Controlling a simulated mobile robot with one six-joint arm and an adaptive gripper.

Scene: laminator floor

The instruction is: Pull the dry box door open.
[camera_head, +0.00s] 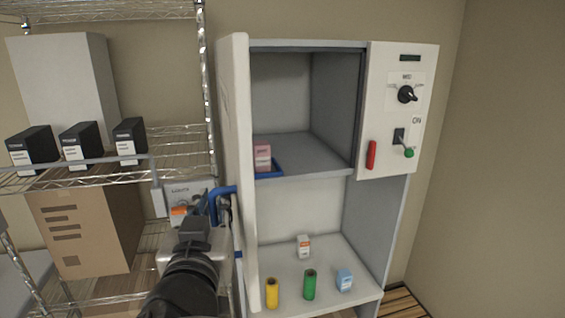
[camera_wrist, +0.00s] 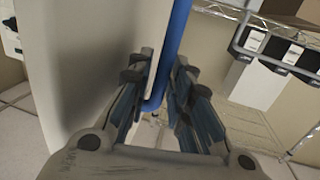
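The dry box (camera_head: 348,47) is a tall grey-white cabinet, and its upper and lower compartments show open to view. Its white door (camera_head: 238,120) stands swung out at the left side, seen nearly edge-on. A blue bar handle (camera_head: 214,198) sits on the door's outer face. My gripper (camera_head: 223,207) is at this handle, on the left of the door. In the wrist view the blue handle (camera_wrist: 173,50) runs between the fingers of my gripper (camera_wrist: 163,70), which are drawn close around it. The pale door face (camera_wrist: 85,60) fills the left of that view. Exact finger contact is partly hidden.
A wire shelf (camera_head: 120,165) with black boxes (camera_head: 80,145) and a cardboard carton (camera_head: 85,235) stands close on the left. Inside the dry box are a blue tray (camera_head: 268,174), a pink box (camera_head: 262,157), yellow (camera_head: 272,293) and green (camera_head: 309,285) cylinders and small boxes.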

